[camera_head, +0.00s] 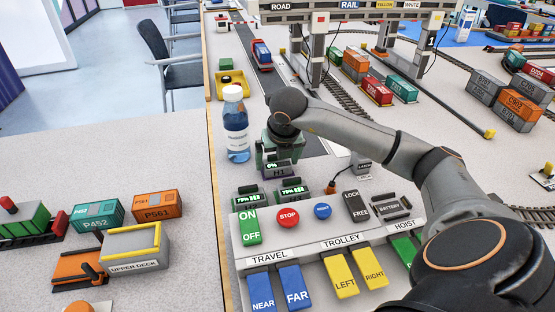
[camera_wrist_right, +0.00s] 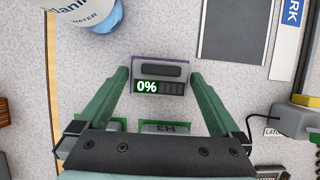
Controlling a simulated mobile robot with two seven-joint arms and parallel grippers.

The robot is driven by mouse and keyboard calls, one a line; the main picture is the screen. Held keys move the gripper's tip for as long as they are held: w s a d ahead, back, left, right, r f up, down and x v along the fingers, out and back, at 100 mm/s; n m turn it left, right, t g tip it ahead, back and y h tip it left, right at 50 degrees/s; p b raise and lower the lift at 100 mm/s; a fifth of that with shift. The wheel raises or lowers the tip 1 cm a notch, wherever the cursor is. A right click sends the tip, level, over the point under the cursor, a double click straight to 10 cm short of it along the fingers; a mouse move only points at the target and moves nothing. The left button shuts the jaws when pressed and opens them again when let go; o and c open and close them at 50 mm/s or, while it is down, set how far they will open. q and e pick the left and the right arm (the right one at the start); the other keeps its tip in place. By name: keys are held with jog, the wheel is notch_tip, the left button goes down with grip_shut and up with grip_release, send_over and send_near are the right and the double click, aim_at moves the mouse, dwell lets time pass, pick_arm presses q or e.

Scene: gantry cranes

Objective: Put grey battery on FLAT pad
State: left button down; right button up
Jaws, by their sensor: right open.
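A grey battery (camera_head: 280,168) with a lit 0% display stands behind the control panel, and in the right wrist view the same battery (camera_wrist_right: 160,72) lies between my fingers. A purple edge shows around it. My right gripper (camera_wrist_right: 161,78) is open, with its two green fingers on either side of the battery; contact cannot be told. In the head view the right gripper (camera_head: 272,152) is just above and behind it. Two other batteries with green displays, one on the left (camera_head: 246,196) and one on the right (camera_head: 292,190), stand nearer the panel. No FLAT label is readable. My left gripper is not in view.
A water bottle (camera_head: 235,125) stands close to the left of my right gripper. The control panel (camera_head: 330,235) with coloured buttons is in front. A latch box (camera_head: 364,165) with a cable is to the right. The gantry crane (camera_head: 316,50) stands behind.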

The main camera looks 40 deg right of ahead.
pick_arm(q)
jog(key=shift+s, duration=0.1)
pick_arm(e)
jog(key=shift+r, duration=0.1)
jog(key=v, duration=0.2)
jog(key=shift+r+p, duration=0.3)
jog(key=shift+p, duration=0.05)
pick_arm(q)
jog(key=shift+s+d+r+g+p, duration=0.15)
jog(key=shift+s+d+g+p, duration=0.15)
jog(key=shift+p, duration=0.45)
pick_arm(e)
jog(key=v, duration=0.9)
jog(key=shift+s+r, duration=0.2)
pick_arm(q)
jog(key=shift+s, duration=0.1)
